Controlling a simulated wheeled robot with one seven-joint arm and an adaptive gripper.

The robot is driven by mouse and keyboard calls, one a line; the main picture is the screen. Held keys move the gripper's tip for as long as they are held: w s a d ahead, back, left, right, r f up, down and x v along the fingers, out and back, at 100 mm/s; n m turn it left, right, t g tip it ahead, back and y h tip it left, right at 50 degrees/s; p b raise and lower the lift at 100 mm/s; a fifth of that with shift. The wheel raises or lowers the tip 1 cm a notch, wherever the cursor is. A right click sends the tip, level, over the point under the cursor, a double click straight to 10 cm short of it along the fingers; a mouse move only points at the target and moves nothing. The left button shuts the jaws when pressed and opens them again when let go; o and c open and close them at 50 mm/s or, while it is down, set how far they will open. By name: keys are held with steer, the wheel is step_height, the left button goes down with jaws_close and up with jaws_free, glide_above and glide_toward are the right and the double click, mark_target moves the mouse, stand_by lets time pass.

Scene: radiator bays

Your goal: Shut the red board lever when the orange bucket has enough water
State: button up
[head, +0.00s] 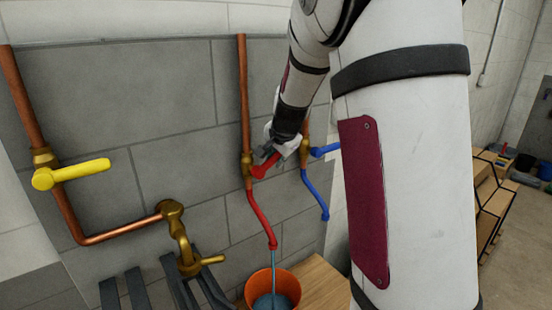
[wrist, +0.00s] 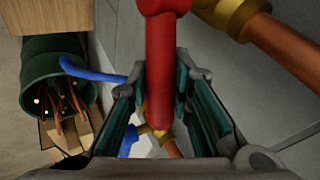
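The red lever (head: 264,167) sticks out from a brass valve on a copper pipe on the grey board (head: 175,90). My gripper (head: 272,153) is at the lever. In the wrist view the lever (wrist: 159,75) lies between my two fingers (wrist: 162,88), with small gaps beside it, so the fingers look open around it. A red hose (head: 261,217) hangs below the valve, and a thin stream of water (head: 272,259) runs from it into the orange bucket (head: 258,285). Water shows inside the bucket; its exact level is hard to judge.
A blue lever (head: 325,150) and blue hose (head: 316,195) are just right of the red valve. A yellow lever (head: 72,173) and a brass tap (head: 185,245) are on the left. A green bin (wrist: 40,85) holding copper pipes shows in the wrist view.

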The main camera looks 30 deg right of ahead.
jaws_close()
steer(key=shift+d+f, duration=0.1)
steer(key=shift+w+d+f+y+b, duration=0.1)
steer(key=shift+d+f+y+b, duration=0.2)
steer(key=shift+b, duration=0.85)
step_height(320, 180, down, 2)
steer(key=y+b, duration=0.1)
steer(key=m+y+b, duration=0.1)
steer(key=y, duration=0.1)
steer(key=y+b, duration=0.1)
steer(key=b, duration=0.1)
steer(key=shift+a+f+m, duration=0.1)
steer(key=shift+f+m, duration=0.15)
steer(key=shift+m, duration=0.15)
